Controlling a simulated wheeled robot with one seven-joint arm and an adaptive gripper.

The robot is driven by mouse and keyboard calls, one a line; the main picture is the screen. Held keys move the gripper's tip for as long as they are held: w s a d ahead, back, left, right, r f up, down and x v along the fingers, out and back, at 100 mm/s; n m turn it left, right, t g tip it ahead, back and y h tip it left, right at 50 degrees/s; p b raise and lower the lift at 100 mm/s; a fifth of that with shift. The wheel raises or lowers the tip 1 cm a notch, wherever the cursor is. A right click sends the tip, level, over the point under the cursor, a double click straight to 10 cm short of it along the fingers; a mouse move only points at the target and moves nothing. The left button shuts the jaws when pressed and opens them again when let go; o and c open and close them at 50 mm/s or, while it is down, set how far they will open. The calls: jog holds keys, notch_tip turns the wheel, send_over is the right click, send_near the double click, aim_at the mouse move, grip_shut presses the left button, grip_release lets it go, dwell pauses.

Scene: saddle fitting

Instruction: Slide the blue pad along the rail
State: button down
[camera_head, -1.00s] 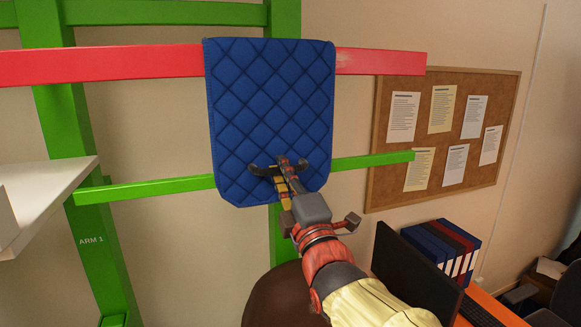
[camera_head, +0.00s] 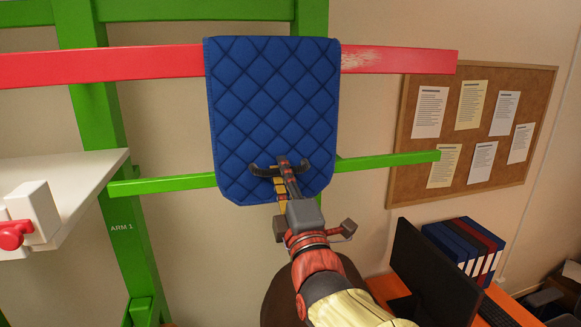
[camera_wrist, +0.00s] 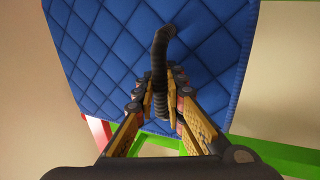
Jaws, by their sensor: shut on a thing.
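The blue quilted pad (camera_head: 270,100) hangs over the red rail (camera_head: 400,60) in the head view, its front flap hanging down past the lower green bar. Its lower edge looks roughly level. My gripper (camera_head: 282,172) is at the lower middle of the flap, shut on a dark curved handle on the pad's face. In the wrist view the pad (camera_wrist: 100,55) fills most of the picture, and the dark handle (camera_wrist: 160,65) stands between my two fingers (camera_wrist: 160,100). The back of the pad is hidden.
A green post (camera_head: 112,190) marked ARM 1 stands left of the pad. A white shelf (camera_head: 80,185) with a white and red object (camera_head: 30,215) juts in at the left. A green bar (camera_head: 390,160) runs behind the pad. A monitor (camera_head: 435,275) and binders (camera_head: 465,245) are at lower right.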

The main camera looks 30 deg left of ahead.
jog(key=shift+s+a, duration=0.65)
jog(key=shift+s, duration=0.1)
jog(key=shift+s+a+r, duration=0.1)
jog(key=shift+s+a, duration=1.15)
jog(key=shift+s, duration=0.25)
jog(key=shift+s+a, duration=1.25)
jog(key=shift+s, duration=0.2)
jog(key=shift+s+a+p, duration=0.55)
jog(key=shift+s+a, duration=1)
jog(key=shift+s, duration=0.25)
jog(key=shift+s+a+p, duration=0.55)
jog(key=shift+s+a, duration=1.05)
jog(key=shift+s, duration=0.25)
jog(key=shift+s+a+p, duration=0.55)
jog(key=shift+s+a, duration=1)
jog(key=shift+s, duration=0.25)
jog(key=c, duration=1.8)
grip_release()
jog(key=shift+c, duration=0.2)
jog(key=shift+o, duration=0.4)
